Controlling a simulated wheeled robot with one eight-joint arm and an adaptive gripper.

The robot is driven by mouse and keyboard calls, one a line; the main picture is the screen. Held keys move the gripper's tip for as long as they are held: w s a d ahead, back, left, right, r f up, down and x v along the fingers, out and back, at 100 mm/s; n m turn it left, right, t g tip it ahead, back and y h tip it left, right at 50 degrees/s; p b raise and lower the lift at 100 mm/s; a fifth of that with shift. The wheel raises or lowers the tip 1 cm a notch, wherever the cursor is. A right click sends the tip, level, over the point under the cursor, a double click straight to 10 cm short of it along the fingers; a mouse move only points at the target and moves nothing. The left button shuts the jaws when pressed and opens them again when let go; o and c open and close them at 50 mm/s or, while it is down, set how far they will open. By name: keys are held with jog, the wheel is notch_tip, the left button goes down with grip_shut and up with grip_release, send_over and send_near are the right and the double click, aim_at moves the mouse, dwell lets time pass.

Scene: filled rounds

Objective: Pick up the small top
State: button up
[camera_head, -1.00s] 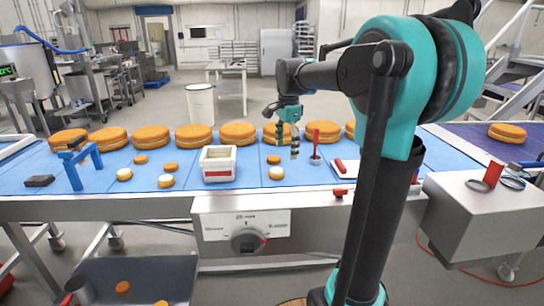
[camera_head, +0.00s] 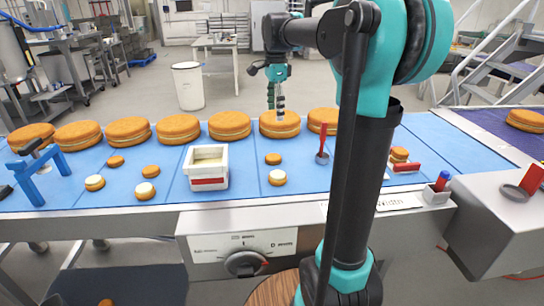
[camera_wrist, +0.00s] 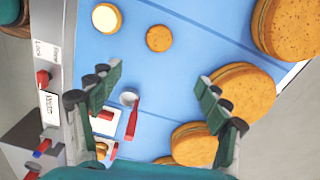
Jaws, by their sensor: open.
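The small tops look like plain brown discs lying flat on the blue belt (camera_head: 240,182). One small top (camera_head: 273,158) is right of the white box, behind a cream-topped round (camera_head: 277,177). Two more, a small top (camera_head: 116,161) and another small top (camera_head: 151,171), lie left of the box. My gripper (camera_head: 275,108) is open and empty, above the belt in front of a large round. In the wrist view my gripper (camera_wrist: 160,98) has its fingers spread wide, with a small top (camera_wrist: 159,38) beyond them beside a cream-topped round (camera_wrist: 107,18).
Large filled rounds (camera_head: 178,128) line the belt's far side. A white box (camera_head: 207,180) stands mid-belt. A blue stand (camera_head: 40,172) is at left. A red-handled ladle (camera_head: 322,157) and a red-handled tool (camera_head: 406,167) lie to the right. The metal front edge borders the belt.

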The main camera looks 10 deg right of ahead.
send_over(273, 156)
jog(key=f, duration=1.1)
jog(key=shift+w+d+f, duration=0.15)
jog(key=shift+d+f, duration=0.2)
jog(key=shift+f, duration=0.05)
jog(key=shift+s+a+f, duration=0.1)
jog(key=shift+a+f, duration=0.05)
jog(key=shift+f, duration=1.25)
jog(key=shift+s+a+f, duration=0.1)
jog(key=shift+a+f, duration=0.05)
jog(key=shift+f, duration=1.2)
jog(key=c, duration=0.9)
